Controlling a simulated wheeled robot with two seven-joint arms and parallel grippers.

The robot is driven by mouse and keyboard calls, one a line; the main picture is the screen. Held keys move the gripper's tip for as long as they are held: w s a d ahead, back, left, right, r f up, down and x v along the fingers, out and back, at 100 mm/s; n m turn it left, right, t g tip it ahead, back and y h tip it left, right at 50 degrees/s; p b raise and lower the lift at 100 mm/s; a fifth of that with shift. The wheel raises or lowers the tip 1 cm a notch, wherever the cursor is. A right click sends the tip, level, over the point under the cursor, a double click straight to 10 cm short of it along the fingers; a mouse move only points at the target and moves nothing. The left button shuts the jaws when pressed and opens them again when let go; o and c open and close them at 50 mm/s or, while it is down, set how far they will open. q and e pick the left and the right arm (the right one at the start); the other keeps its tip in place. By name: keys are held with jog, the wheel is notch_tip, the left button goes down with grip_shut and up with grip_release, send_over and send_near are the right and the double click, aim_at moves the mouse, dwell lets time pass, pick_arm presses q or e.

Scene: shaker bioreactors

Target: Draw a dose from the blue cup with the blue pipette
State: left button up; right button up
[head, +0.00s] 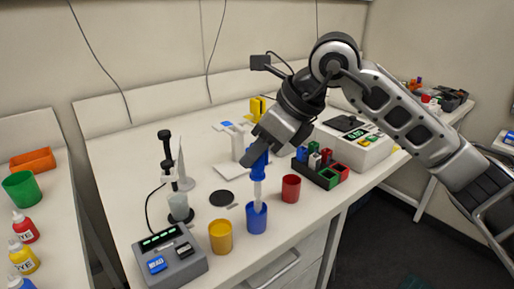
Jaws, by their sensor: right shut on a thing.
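My right gripper (262,143) comes in from the upper right and is shut on the blue pipette (258,168). The pipette has a blue top and a pale, translucent lower stem. It hangs about upright over the blue cup (257,220), and its lower end reaches down into the cup's mouth. Whether the tip touches liquid or the cup's bottom is hidden by the cup wall. The gripper's fingertips are partly hidden by its own body. My left gripper is not in view.
A yellow cup (221,237) stands left of the blue cup, and a red cup (290,188) right of it. A grey device with a display (171,259) sits at front left. A block of coloured holders (320,170) stands behind right. A black disc (221,198) lies behind.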

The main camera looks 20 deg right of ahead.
dwell(0.3)
jog(key=shift+r, duration=0.1)
jog(key=shift+r+p, duration=2.2)
jog(key=shift+r, duration=1)
jog(key=shift+f, duration=0.1)
